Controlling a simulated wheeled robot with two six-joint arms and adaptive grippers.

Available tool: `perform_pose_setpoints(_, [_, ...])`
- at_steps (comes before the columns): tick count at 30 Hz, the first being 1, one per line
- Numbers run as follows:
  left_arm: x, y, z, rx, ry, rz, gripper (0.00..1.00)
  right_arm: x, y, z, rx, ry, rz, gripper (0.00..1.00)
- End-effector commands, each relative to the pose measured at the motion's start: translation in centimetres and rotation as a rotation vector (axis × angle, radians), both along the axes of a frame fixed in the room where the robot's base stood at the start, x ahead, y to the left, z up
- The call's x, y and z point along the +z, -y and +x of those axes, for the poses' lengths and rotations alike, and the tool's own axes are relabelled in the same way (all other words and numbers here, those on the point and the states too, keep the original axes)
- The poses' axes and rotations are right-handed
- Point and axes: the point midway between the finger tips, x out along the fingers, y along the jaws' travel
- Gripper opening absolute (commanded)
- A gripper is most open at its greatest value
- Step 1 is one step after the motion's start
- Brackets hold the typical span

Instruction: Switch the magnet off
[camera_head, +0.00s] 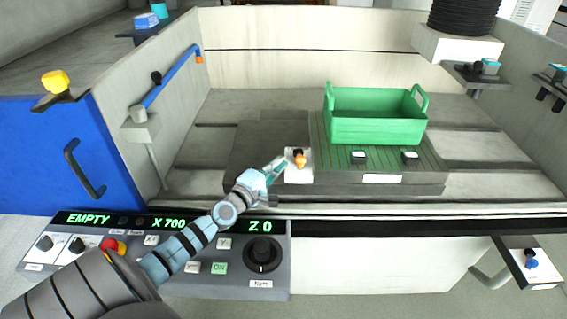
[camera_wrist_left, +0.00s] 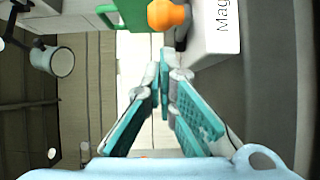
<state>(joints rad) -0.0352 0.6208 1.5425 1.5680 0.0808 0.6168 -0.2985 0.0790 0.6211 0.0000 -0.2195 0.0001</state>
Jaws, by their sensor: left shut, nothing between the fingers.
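The magnet switch has an orange knob (camera_head: 299,160) with a dark part behind it, on a white plate (camera_head: 299,177) at the left end of the green ribbed bed. In the left wrist view, the orange knob (camera_wrist_left: 165,14) is at the top edge, and the white plate (camera_wrist_left: 212,22) bears lettering that starts "Mag". My left gripper (camera_head: 278,167) is shut and empty just left of the knob. In the left wrist view its teal fingertips (camera_wrist_left: 164,62) meet just below the knob, apparently apart from it. My right gripper is not in view.
A green crate (camera_head: 375,130) stands on the ribbed bed (camera_head: 432,158), behind two small dark fittings with white tops. A control panel (camera_head: 283,283) with lit displays lies below my left arm. A blue bar (camera_head: 172,77) on a post is at the left wall.

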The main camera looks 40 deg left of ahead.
Motion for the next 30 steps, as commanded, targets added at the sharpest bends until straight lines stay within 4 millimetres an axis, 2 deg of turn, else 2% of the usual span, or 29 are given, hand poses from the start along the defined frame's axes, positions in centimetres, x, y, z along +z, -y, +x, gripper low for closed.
perform_pose_setpoints(1, [0.4,0.4,0.6,0.001,0.003,-0.004,0.0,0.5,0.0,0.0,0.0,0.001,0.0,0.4])
perform_pose_setpoints(6, [0.2,1.3,1.4,-0.001,0.0,0.0,0.0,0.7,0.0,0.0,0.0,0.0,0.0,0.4])
perform_pose_setpoints(17, [0.1,1.4,1.5,0.001,0.0,0.0,0.0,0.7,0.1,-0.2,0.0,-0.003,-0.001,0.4])
perform_pose_setpoints(30, [0.3,2.0,1.6,0.069,0.001,0.0,0.0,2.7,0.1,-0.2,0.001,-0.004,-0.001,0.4])
